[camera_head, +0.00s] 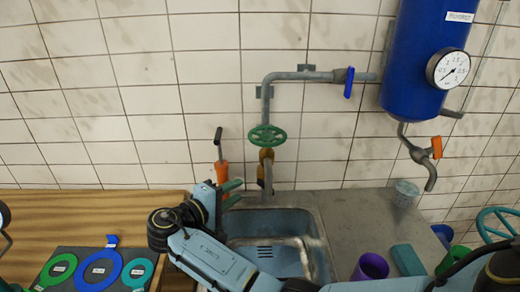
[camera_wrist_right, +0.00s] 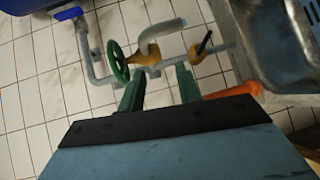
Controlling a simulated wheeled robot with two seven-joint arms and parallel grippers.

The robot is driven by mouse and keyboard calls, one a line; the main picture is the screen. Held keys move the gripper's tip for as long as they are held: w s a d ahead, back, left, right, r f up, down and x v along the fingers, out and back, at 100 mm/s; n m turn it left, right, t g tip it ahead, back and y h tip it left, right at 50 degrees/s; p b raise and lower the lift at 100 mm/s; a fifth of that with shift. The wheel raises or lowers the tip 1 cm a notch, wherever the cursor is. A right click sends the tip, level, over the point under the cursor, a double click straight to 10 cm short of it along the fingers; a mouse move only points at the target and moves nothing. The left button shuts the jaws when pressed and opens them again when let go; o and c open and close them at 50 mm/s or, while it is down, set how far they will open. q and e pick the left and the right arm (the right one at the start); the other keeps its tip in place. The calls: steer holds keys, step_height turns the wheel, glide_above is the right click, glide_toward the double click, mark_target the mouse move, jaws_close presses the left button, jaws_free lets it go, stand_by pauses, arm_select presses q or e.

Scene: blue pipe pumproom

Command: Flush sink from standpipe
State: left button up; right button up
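The steel sink (camera_head: 318,262) is set in the counter below a grey standpipe (camera_head: 266,98). The standpipe carries a green handwheel (camera_head: 267,135) on a brass valve body (camera_head: 266,156), with a spout below. My right gripper (camera_head: 238,190) is over the sink's back left corner, below and left of the handwheel. In the right wrist view my right gripper (camera_wrist_right: 158,80) is open, with nothing between its fingers. The handwheel (camera_wrist_right: 118,62) and brass body (camera_wrist_right: 145,56) lie beyond the fingertips, apparently apart from them. The sink (camera_wrist_right: 262,40) is at right. My left gripper is not in view.
An orange fitting with a black lever (camera_head: 221,172) stands close behind my right gripper. A blue-handled valve (camera_head: 349,82) is on the upper pipe. A blue tank (camera_head: 425,50) with a gauge hangs at right. Purple cup (camera_head: 370,268) and coloured rings (camera_head: 98,270) flank the sink.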

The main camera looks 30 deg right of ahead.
mark_target(260, 142)
step_height(260, 142, up, 7)
steer(key=w+a+m+h, duration=0.1)
steer(key=w+h, duration=0.1)
steer(key=h, duration=0.1)
steer(key=p+x, duration=0.3)
steer(key=x, duration=1)
steer(key=shift+d+f+p, duration=0.1)
steer(key=shift+f+p, duration=0.1)
steer(key=shift+p, duration=0.1)
jaws_close()
